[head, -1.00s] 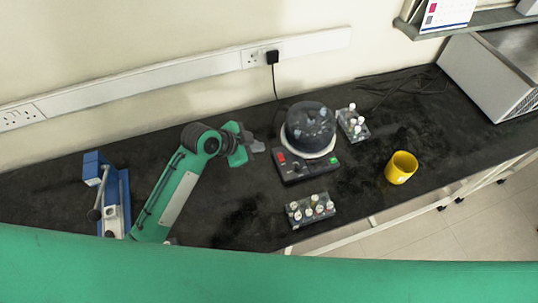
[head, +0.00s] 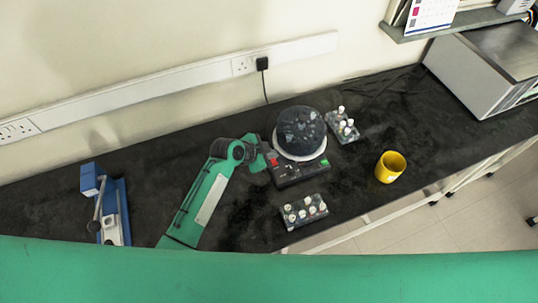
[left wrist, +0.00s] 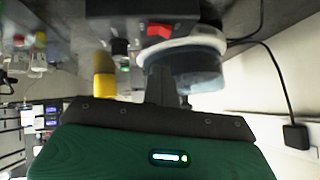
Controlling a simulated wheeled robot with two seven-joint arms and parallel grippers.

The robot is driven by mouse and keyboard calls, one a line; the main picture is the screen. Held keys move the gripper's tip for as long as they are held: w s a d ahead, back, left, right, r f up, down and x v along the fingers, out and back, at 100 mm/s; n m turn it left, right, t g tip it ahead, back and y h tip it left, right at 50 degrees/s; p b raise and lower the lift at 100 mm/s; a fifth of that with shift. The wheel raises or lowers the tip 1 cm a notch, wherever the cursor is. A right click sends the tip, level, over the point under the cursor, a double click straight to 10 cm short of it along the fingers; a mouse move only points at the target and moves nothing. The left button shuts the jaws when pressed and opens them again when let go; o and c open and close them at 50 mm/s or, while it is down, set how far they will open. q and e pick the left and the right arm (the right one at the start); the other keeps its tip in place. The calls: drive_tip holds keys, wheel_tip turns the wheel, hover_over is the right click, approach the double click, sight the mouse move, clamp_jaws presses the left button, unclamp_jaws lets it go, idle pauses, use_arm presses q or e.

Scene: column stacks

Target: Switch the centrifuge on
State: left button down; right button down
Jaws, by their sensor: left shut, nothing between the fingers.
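The centrifuge has a dark base (head: 297,174), a white rim and a smoky domed lid (head: 301,127), which is down. A red switch (head: 272,160) is at the left of its front panel and a green button (head: 324,162) at the right. My left gripper (head: 266,157) is shut and empty, close to the panel's left end by the red switch. In the left wrist view my shut fingers (left wrist: 160,78) point toward the centrifuge, with the red switch (left wrist: 160,30) just beyond the tips. I cannot tell whether they touch. My right gripper is not in view.
A tube rack (head: 304,211) stands in front of the centrifuge and another (head: 342,126) behind it at right. A yellow mug (head: 390,167) is to the right. A blue device (head: 106,205) stands at the left. A black plug (head: 262,64) is in the wall socket.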

sight(274, 162)
use_arm(q)
drive_tip(key=shift+w+a+f+p, duration=0.15)
drive_tip(key=shift+w+f+p, duration=0.1)
drive_tip(key=shift+f, duration=0.65)
drive_tip(key=shift+w+a+f+p, duration=0.1)
drive_tip(key=shift+f+p, duration=0.1)
drive_tip(key=shift+f, duration=0.7)
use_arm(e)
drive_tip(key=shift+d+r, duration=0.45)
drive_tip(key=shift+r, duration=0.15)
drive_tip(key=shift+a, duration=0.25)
